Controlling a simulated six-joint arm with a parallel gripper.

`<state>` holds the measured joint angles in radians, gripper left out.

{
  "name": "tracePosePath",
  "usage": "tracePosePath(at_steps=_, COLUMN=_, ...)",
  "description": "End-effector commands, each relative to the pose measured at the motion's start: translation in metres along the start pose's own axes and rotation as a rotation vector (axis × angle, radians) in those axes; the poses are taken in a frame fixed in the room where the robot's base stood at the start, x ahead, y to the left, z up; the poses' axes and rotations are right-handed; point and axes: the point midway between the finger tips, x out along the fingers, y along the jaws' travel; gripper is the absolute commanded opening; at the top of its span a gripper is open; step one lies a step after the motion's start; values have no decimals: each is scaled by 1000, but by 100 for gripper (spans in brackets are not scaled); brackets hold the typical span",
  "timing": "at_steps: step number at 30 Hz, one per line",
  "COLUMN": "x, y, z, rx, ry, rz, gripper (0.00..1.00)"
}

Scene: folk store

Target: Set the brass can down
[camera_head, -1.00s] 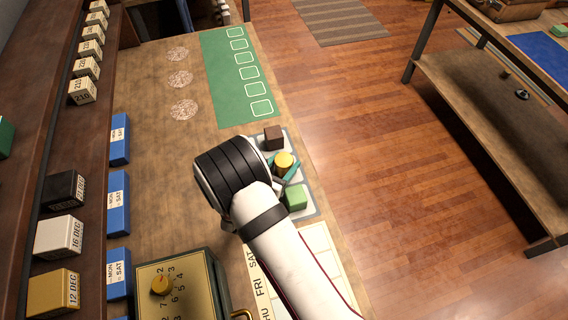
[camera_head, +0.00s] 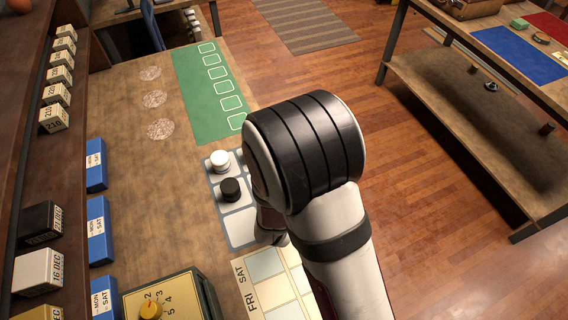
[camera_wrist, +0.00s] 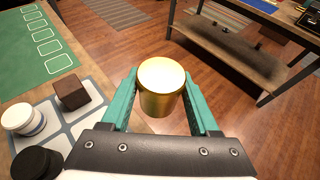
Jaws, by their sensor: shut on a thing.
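The brass can (camera_wrist: 162,88) is a short gold cylinder with a pale, bright top. It sits upright between the two teal fingers of my gripper (camera_wrist: 162,100) in the wrist view, and the gripper is shut on it. In that view the wooden floor shows behind the can, to the right of the table edge. In the head view my arm's dark end joint hides the gripper and the can.
A grey tray with pale squares (camera_head: 236,226) holds a white piece (camera_head: 219,161) and a black piece (camera_head: 230,190); a brown cube (camera_wrist: 71,94) also shows. A green mat (camera_head: 205,85) lies behind. A second table (camera_head: 480,110) stands across the floor.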

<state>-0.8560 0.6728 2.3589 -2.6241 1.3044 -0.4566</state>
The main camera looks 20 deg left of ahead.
Motion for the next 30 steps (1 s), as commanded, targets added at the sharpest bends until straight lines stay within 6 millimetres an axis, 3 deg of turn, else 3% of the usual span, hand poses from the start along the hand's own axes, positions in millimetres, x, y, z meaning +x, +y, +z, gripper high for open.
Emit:
tracePosePath(at_steps=4, x=-1, y=-6, z=4, rx=-1, ry=0, rz=2, gripper=0)
tracePosePath(at_steps=8, x=-12, y=10, z=-5, rx=-17, ry=3, rz=40, gripper=0)
tracePosePath(at_steps=15, x=-76, y=76, z=-47, rx=-87, ry=7, rz=215, gripper=0)
tracePosePath(at_steps=21, x=-126, y=107, z=-77, rx=-138, ry=2, rz=337, gripper=0)
tracePosePath(at_steps=23, x=-129, y=110, z=-87, rx=-147, ry=2, rz=349, gripper=0)
tracePosePath(at_steps=30, x=-111, y=110, z=-133, rx=-149, ry=3, rz=351, gripper=0)
